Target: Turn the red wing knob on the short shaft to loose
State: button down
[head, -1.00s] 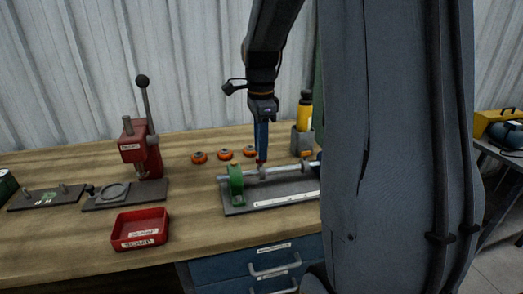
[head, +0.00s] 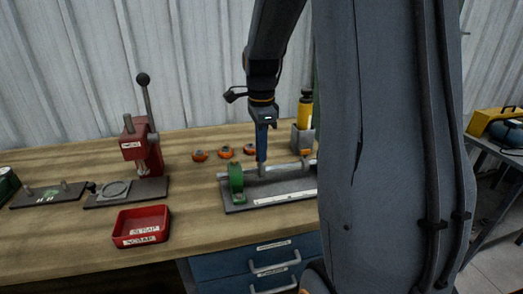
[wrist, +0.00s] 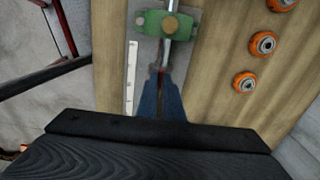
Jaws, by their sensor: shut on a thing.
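My gripper (head: 262,172) points down over the grey fixture plate (head: 275,196) on the wooden bench. Its blue fingers, also in the wrist view (wrist: 161,78), are shut on the red wing knob (wrist: 161,74). Only a thin sliver of red shows between the fingers; the rest of the knob is hidden. The short metal shaft (head: 287,168) runs to the right from a green bracket (head: 236,178), which stands just left of the fingers. In the wrist view the shaft (wrist: 164,52) passes from the bracket (wrist: 165,25) down to the fingertips. The knob's turn angle cannot be read.
Several orange-rimmed wheels (head: 225,152) lie behind the fixture. A yellow bottle in a grey holder (head: 303,135) stands behind its right end. A red scrap tray (head: 141,226) and a red press (head: 140,150) are to the left. My arm hides the bench's right side.

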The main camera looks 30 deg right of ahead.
jog(key=n+p, duration=0.2)
jog(key=n, duration=0.1)
jog(key=shift+r+n, duration=0.15)
jog(key=shift+n, duration=0.25)
jog(key=n+p, duration=0.3)
jog(key=n, duration=0.2)
jog(key=n+p, duration=0.2)
jog(key=n, duration=0.2)
jog(key=shift+n, duration=0.4)
jog(key=shift+n+p, duration=0.6)
jog(key=shift+n, duration=1.4)
jog(key=c, duration=1.9)
grip_release()
